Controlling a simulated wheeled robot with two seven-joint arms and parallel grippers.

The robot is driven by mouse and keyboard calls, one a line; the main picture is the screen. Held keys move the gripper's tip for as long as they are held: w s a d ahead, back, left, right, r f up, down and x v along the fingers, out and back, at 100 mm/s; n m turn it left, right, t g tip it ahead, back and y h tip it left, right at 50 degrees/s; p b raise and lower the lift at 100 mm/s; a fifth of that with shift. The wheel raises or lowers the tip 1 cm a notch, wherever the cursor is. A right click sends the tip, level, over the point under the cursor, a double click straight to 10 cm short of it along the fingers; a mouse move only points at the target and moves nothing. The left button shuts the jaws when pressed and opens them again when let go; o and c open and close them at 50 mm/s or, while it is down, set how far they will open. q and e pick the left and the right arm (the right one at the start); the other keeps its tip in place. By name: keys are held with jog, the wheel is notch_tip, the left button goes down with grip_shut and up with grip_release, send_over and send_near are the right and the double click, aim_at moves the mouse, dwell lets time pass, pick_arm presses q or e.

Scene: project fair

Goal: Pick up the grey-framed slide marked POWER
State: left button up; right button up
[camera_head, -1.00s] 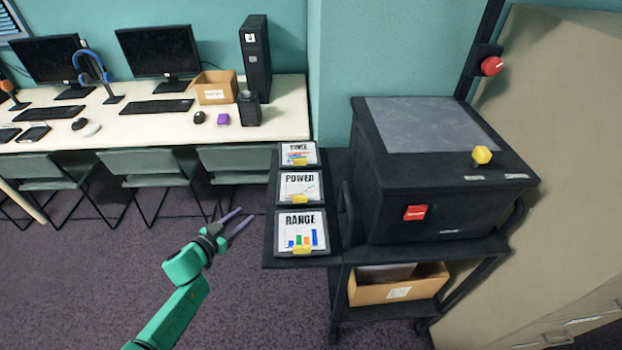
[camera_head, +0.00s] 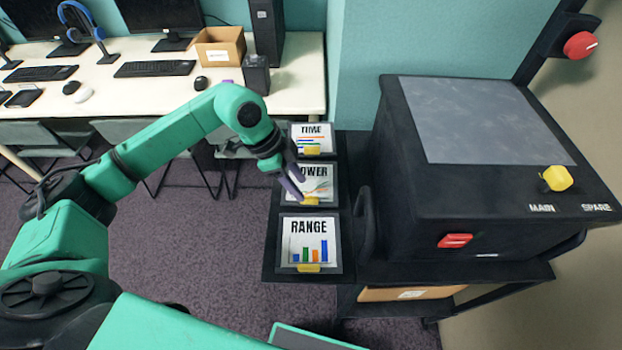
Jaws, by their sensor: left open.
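The slide marked POWER (camera_head: 319,183) lies in the middle of a column of three grey-framed slides on a dark side shelf (camera_head: 275,262). It has a yellow tab (camera_head: 311,201) at its near edge. My left gripper (camera_head: 297,190) is open at the left side of this slide, its purple fingers over its left edge and hiding the first letter. I cannot tell whether the fingers touch it. The RANGE slide (camera_head: 308,240) lies in front of it and the TIME slide (camera_head: 313,138) behind it. My right gripper is not in view.
A black projector (camera_head: 400,200) with a grey glass top stands right of the slides, with a handle (camera_head: 365,222) close to them. It has a red switch (camera_head: 455,241) and a yellow knob (camera_head: 557,178). A cardboard box (camera_head: 410,293) sits below. A computer desk (camera_head: 310,92) stands behind.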

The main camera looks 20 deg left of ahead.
aim_at(309, 197)
pick_arm(q)
jog(key=p+x, duration=0.1)
jog(key=x, duration=0.3)
jog(key=shift+d+f+p, duration=0.15)
jog(key=shift+p, duration=0.15)
jog(key=shift+d+f, duration=0.15)
jog(key=shift+f, duration=0.15)
jog(key=shift+w, duration=0.1)
grip_shut()
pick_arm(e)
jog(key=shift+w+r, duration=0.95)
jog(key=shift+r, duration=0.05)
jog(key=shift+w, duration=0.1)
